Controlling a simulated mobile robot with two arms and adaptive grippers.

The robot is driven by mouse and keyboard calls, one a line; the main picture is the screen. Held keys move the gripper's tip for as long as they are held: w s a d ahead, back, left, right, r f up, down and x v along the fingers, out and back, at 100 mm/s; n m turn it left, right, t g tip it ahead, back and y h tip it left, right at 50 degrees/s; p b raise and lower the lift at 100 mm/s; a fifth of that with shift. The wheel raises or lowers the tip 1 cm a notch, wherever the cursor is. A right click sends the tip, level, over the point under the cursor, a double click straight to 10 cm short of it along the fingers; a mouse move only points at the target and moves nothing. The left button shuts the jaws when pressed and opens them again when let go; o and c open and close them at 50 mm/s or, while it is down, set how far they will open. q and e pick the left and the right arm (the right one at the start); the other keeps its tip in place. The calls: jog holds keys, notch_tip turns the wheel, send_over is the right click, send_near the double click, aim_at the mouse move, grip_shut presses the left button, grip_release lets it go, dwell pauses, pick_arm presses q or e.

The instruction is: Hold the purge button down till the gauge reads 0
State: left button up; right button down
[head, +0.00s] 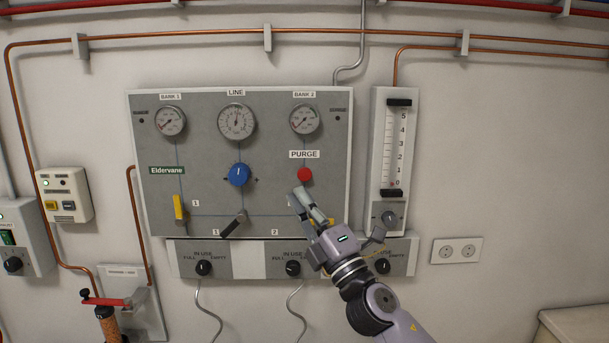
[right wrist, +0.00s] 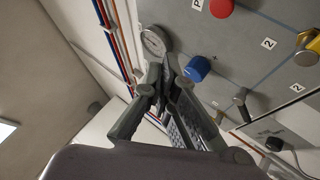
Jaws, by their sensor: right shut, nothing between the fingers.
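The red purge button (head: 305,174) sits on the grey panel under the PURGE label (head: 304,154); it also shows in the right wrist view (right wrist: 221,8). Above are the LINE gauge (head: 236,121), its needle pointing roughly upward, and the BANK gauges, left (head: 170,121) and right (head: 304,119). Their exact readings are too small to tell. My right gripper (head: 300,192) is shut and empty, its fingertips just below the button in the head view. In the right wrist view its fingertips (right wrist: 168,60) appear apart from the button. My left gripper is not in view.
A blue knob (head: 239,174), yellow handle (head: 180,208) and black lever (head: 234,224) project from the panel. A flow tube (head: 394,145) stands on the right. A lower strip carries black selector knobs (head: 204,268). Copper pipe (head: 200,33) runs above.

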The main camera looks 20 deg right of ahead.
aim_at(303, 181)
jog(key=shift+w, duration=0.15)
jog(key=shift+w+d+b, duration=0.4)
jog(key=shift+w+b, duration=0.25)
jog(key=shift+w, duration=0.75)
jog(key=shift+w+d+b, duration=0.45)
jog(key=shift+w+b, duration=0.2)
jog(key=shift+w, duration=0.7)
jog(key=shift+w+d+b, duration=0.4)
jog(key=shift+w+b, duration=0.25)
jog(key=shift+w, duration=0.75)
jog(key=shift+w+d, duration=0.1)
jog(key=shift+w, duration=0.3)
jog(key=shift+w+d+r+b, duration=0.1)
jog(key=shift+w+d+b, duration=0.1)
jog(key=shift+w+b, duration=0.35)
jog(key=shift+s, duration=0.15)
jog(key=shift+s+a+p, duration=0.25)
jog(key=shift+s+p, duration=0.25)
jog(key=shift+s, duration=0.3)
